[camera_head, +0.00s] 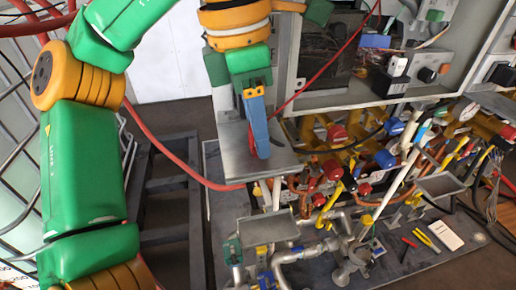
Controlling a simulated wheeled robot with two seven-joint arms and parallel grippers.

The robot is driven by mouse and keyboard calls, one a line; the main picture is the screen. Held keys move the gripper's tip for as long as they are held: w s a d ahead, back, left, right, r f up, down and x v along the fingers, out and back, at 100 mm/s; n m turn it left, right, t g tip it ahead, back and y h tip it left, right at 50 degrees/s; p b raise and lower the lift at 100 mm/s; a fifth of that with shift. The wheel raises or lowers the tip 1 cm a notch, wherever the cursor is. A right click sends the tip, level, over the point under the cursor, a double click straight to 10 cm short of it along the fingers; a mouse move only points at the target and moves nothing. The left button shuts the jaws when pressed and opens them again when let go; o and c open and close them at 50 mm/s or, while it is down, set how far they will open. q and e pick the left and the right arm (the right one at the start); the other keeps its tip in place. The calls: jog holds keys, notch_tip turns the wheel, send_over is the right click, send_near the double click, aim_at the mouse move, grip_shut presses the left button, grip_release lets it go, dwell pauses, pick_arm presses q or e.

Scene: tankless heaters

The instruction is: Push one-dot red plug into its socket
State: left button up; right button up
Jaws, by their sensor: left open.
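My left gripper (259,150) hangs from the green and orange arm and points down, its blue fingers in front of a flat grey metal plate (228,140). It is open; the fingers overlap in this view, and I see nothing held between them. A thin red cable (318,74) runs from the top down past the open grey heater box (300,98) towards the fingers. I cannot make out the one-dot red plug or tell which opening is its socket. My right gripper is not in view.
Pipes, valves and red caps (336,134) crowd the area right of the gripper. A thick red hose (165,150) curves below the plate. Pliers (426,240) and a white card (445,234) lie on the dark board (400,270) at the lower right.

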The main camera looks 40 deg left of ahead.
pick_arm(q)
jog(key=shift+w, duration=0.1)
grip_shut()
